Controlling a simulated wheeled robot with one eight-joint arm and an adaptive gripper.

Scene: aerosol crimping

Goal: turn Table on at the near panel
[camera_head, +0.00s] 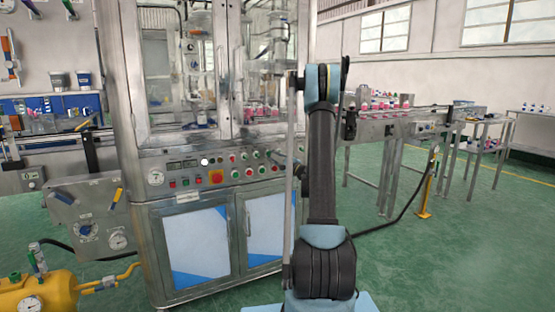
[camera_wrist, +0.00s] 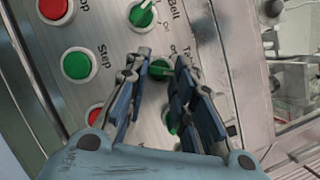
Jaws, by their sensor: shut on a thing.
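The near panel (camera_head: 215,172) is the front strip of the steel machine cabinet, with rows of buttons, knobs and a gauge. In the wrist view, a green rotary knob (camera_wrist: 160,70) sits beside a partly hidden label beginning "Ta". My gripper (camera_wrist: 161,72) has its two fingers on either side of this knob, shut on its handle. The fingers hide parts of the knob and its label, so I cannot tell its setting for sure. In the head view, my arm covers the right end of the panel.
A green knob (camera_wrist: 142,14) marked "Belt" is just above the gripped one. A green "Step" button (camera_wrist: 77,65) and a red button (camera_wrist: 54,8) are at the left. Cabinet doors (camera_head: 197,250) are below the panel. A conveyor (camera_head: 385,125) extends at the right.

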